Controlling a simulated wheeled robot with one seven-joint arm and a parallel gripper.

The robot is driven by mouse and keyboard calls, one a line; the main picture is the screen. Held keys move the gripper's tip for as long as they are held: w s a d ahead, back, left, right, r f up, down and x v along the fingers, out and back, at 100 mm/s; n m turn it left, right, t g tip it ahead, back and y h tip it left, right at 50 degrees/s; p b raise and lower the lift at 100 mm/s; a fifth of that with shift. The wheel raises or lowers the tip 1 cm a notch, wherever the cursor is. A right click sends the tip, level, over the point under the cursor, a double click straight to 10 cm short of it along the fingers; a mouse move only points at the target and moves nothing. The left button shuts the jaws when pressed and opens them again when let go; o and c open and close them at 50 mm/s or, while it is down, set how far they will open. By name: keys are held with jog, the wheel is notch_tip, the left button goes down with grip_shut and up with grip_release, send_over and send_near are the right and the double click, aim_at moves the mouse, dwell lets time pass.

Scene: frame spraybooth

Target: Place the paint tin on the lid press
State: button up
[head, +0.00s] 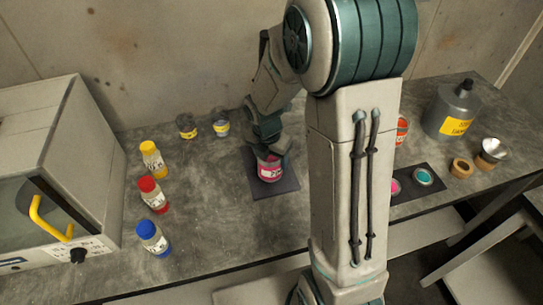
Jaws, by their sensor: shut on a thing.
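The paint tin (270,172), with a pink-red label, is at the middle of the bench in the head view. My gripper (267,154) comes down on it from above and is shut on it. The tin looks upright, and its top is partly hidden by the gripper. It is over a dark square plate (287,186), which may be the lid press. I cannot tell whether the tin's base touches the plate or is just above it.
Two small jars (187,127) stand behind. Right of my arm are a dark mat (433,190) with small pots, an orange-red tin (402,130) and a grey can (452,108).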

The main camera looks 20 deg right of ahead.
jog(key=o, duration=0.8)
jog(key=shift+f, duration=0.2)
jog(key=o, duration=0.4)
jog(key=shift+o, duration=0.2)
jog(key=shift+r, duration=0.1)
